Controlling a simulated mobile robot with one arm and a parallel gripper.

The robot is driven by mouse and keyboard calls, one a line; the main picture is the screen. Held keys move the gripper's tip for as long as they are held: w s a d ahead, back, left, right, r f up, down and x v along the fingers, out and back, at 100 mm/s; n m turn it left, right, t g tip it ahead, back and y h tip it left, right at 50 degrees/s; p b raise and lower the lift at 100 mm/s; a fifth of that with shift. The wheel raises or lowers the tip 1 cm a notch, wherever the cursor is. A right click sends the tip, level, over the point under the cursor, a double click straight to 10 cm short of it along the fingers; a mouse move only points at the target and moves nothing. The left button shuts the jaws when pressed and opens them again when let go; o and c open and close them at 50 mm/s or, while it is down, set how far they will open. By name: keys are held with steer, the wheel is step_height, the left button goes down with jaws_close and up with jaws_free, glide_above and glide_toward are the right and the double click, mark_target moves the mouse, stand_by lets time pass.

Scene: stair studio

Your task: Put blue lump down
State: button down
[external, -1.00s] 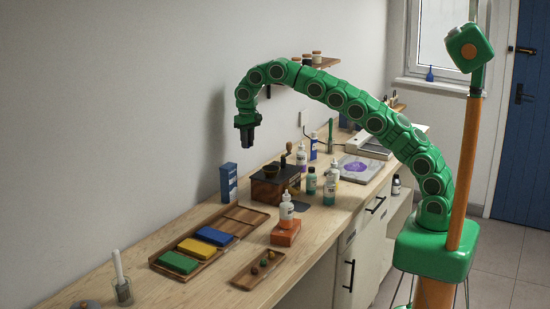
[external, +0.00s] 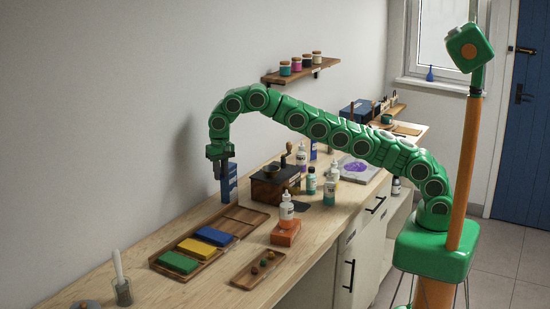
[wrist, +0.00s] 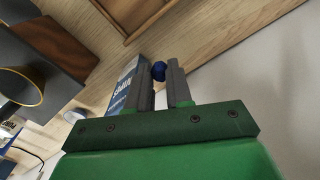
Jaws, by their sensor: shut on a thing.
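The blue lump (wrist: 158,71) is a small, round, dark blue piece between my fingertips in the wrist view. My gripper (wrist: 163,77) is shut on it. In the external view my gripper (external: 220,171) hangs pointing down above the back of the workbench, in front of the upper part of a blue box (external: 230,188). The lump cannot be made out there. A small wooden tray (external: 242,283) with a few small lumps in it lies at the bench's front edge. A longer wooden tray (external: 236,226) holds green (external: 177,262), yellow (external: 197,248) and blue (external: 214,235) slabs.
The blue box also shows close beside my fingers in the wrist view (wrist: 124,86). A dark box (external: 268,190) with a brass cup stands right of it. Several bottles (external: 310,181) and an orange block (external: 285,235) stand further right. The wall is close behind.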

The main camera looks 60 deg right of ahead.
mark_target(215, 210)
steer(key=shift+w+a+f+m, duration=0.15)
steer(key=shift+w+f+m, duration=0.3)
steer(key=shift+f+m, duration=1.25)
steer(key=shift+w+a+f+m, duration=0.15)
steer(key=shift+w+f+m, duration=0.5)
steer(key=shift+f, duration=1.9)
steer(key=shift+w+a+f+m, duration=0.2)
steer(key=shift+f+m, duration=1.25)
steer(key=shift+f, duration=0.65)
steer(key=shift+f, duration=0.15)
steer(key=c, duration=1)
jaws_free()
steer(key=shift+d+r, duration=0.1)
steer(key=shift+r, duration=3.8)
